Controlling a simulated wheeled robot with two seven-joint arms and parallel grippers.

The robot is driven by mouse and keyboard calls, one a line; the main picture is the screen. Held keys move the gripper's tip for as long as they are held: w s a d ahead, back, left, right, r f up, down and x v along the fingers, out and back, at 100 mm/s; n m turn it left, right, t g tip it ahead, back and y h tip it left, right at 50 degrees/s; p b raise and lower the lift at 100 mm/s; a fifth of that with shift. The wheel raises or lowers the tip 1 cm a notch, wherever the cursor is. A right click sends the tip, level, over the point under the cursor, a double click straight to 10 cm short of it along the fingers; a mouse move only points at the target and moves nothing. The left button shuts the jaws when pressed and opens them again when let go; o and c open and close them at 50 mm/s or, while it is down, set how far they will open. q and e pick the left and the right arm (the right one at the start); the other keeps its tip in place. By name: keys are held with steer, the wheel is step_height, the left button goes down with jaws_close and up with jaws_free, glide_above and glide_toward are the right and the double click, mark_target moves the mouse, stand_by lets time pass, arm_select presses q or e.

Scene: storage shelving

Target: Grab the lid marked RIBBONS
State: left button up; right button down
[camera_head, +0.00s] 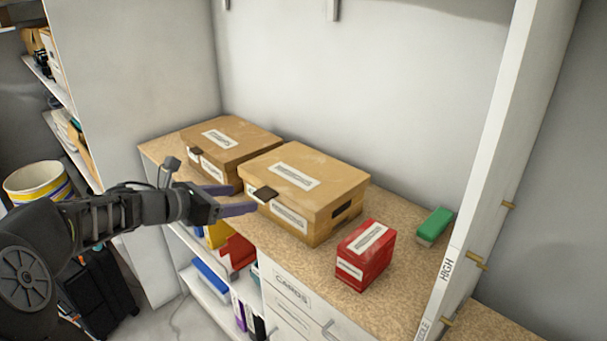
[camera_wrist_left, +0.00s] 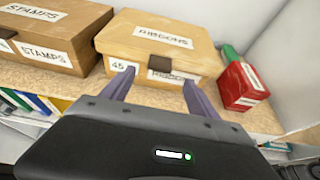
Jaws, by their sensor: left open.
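The lid marked RIBBONS (camera_wrist_left: 150,34) tops a tan cardboard box (camera_wrist_left: 189,88) on the shelf, with a dark tab on its front edge. In the head view the same lid (camera_head: 325,188) is on the nearer box, its label too small to read. My left gripper (camera_wrist_left: 158,84) is open and empty, its two purple fingers pointing at the box front on either side of the dark tab (camera_wrist_left: 161,64). In the head view my left gripper (camera_head: 242,198) is at the box's front left, near the tab; contact cannot be told. My right gripper is not in view.
A box marked STAMPS (camera_wrist_left: 45,49) stands left of the RIBBONS box. A red box (camera_head: 366,255) and a green object (camera_head: 434,226) are to the right. A white upright post (camera_head: 480,150) bounds the right side. Drawers and lower shelves lie below the counter (camera_head: 395,300).

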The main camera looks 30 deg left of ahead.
mark_target(258, 196)
arm_select(q)
steer(key=shift+x, duration=1.35)
steer(key=shift+a, duration=0.1)
steer(key=x, duration=0.5)
steer(key=shift+f+p, duration=0.1)
steer(key=shift+p, duration=0.25)
steer(key=c, duration=1.5)
